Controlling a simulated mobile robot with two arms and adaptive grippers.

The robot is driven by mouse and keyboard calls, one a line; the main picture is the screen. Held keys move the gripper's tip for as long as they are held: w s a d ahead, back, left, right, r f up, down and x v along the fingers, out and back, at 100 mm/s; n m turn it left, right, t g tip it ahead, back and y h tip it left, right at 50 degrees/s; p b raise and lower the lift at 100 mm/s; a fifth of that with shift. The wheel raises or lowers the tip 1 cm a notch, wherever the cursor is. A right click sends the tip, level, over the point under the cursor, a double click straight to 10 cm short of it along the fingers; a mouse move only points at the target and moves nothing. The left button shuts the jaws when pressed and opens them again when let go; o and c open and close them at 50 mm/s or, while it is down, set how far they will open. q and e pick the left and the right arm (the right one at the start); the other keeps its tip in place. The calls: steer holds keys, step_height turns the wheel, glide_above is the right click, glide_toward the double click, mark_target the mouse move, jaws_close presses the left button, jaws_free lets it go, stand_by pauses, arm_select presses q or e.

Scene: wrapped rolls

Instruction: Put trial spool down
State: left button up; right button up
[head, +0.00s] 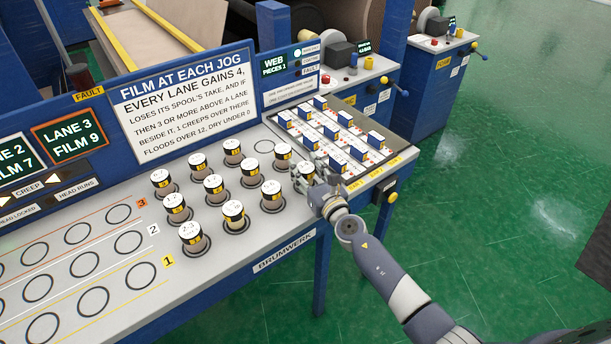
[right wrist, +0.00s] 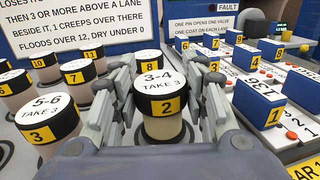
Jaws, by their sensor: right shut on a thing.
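My right gripper (head: 317,182) is shut on a spool (head: 304,169) at the right end of the group of spools. In the right wrist view, this spool (right wrist: 160,85) stands upright between my right gripper's fingers (right wrist: 160,112). It has a white top reading "3-4 TAKE 3", a black band with a yellow tag 2, and a pale body. My left gripper is not in view.
An empty ring (head: 265,146) lies behind the spools. A tray of blue-and-white blocks (head: 375,172) stands close on the right. Lanes of empty rings (head: 93,302) are at left. A sign board (head: 185,93) rises behind. Green floor lies beyond the bench's front edge.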

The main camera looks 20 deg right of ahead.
steer(key=shift+f, duration=0.3)
steer(key=shift+f, duration=0.15)
steer(key=o, duration=1.1)
steer(key=shift+r, duration=0.2)
steer(key=s+d, duration=0.2)
steer(key=s, duration=1)
steer(key=shift+p, duration=0.35)
